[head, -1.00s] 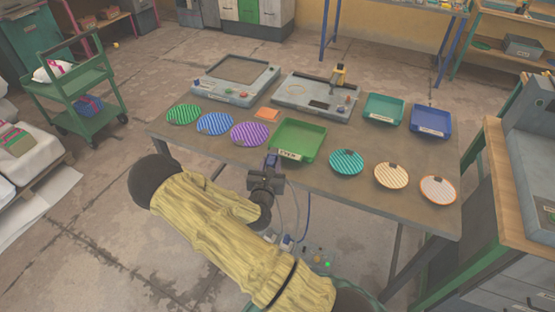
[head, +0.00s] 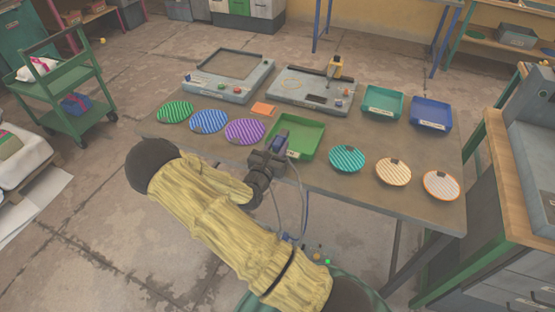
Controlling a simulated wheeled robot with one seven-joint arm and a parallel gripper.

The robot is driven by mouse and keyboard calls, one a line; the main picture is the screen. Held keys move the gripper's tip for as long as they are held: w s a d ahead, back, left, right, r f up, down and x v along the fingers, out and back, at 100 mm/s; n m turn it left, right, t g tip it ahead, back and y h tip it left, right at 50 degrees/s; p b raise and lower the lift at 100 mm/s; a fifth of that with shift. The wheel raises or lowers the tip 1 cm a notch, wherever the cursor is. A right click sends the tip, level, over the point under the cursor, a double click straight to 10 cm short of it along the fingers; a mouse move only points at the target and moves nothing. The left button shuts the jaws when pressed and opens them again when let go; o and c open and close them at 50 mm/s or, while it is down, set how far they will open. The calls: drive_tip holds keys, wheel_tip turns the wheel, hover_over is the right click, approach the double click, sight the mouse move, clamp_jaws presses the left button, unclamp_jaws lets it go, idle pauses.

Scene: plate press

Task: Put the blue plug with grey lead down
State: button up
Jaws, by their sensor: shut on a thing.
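My gripper (head: 274,149) is at the front edge of the grey table, by the front left corner of the green tray. It is shut on the blue plug (head: 283,137), of which only a small blue part shows between the dark jaws. The grey lead (head: 302,200) runs from beside my gripper in a loose loop down past the table edge, towards a panel low in front. Whether the plug touches the tray or table cannot be told.
The green tray (head: 318,137) stands just beyond my gripper. Striped discs lie left, including a purple one (head: 245,132), and right, including a teal one (head: 347,159). Two grey machines (head: 228,82) and teal and blue trays (head: 431,113) stand behind. Bare tabletop (head: 400,211) shows at front right.

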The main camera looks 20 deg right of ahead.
drive_tip(key=shift+f, duration=0.75)
drive_tip(key=shift+f, duration=2.05)
drive_tip(key=shift+f, duration=0.45)
drive_tip(key=o, duration=1)
